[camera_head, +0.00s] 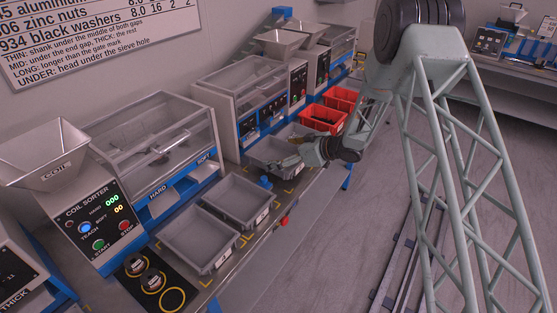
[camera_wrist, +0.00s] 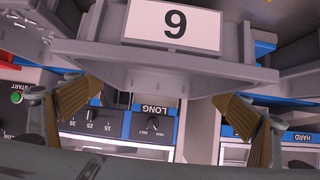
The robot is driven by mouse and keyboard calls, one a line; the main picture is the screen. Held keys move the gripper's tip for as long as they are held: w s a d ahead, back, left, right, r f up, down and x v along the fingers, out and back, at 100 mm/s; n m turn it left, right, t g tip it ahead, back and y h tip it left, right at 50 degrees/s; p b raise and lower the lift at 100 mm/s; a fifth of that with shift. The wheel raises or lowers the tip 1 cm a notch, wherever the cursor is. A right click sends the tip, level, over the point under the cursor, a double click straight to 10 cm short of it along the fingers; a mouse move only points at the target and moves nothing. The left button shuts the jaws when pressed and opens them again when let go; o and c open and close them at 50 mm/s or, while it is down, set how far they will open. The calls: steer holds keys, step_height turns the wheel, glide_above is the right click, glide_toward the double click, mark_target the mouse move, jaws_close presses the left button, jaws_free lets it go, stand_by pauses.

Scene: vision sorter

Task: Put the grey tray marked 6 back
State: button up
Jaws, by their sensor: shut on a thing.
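My gripper (camera_head: 299,143) is shut on a grey tray (camera_head: 268,157) at the bench, short of the red bins. In the wrist view, which is upside down, the tray (camera_wrist: 180,67) fills the top, and its white label (camera_wrist: 172,27) looks like a 9, so it reads 6 upright. The gripper's brown fingers (camera_wrist: 158,95) show to both sides below the tray's edge. Whether the tray rests on the bench or is slightly raised cannot be told. Part of it is hidden behind my gripper in the head view.
Two empty grey trays (camera_head: 178,235) (camera_head: 257,215) stand nearer on the bench. Red bins (camera_head: 321,130) (camera_head: 340,93) stand farther along. Sorter machines (camera_head: 172,150) line the wall side. A small blue part (camera_head: 265,182) lies between trays.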

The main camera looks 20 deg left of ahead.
mark_target(301, 162)
steer(key=shift+f+b, duration=0.3)
steer(key=shift+f, duration=1.25)
steer(key=shift+f, duration=0.15)
steer(key=o, duration=0.8)
steer(key=shift+r, duration=0.2)
steer(key=shift+p+v, duration=1.15)
steer(key=shift+v, duration=4.85)
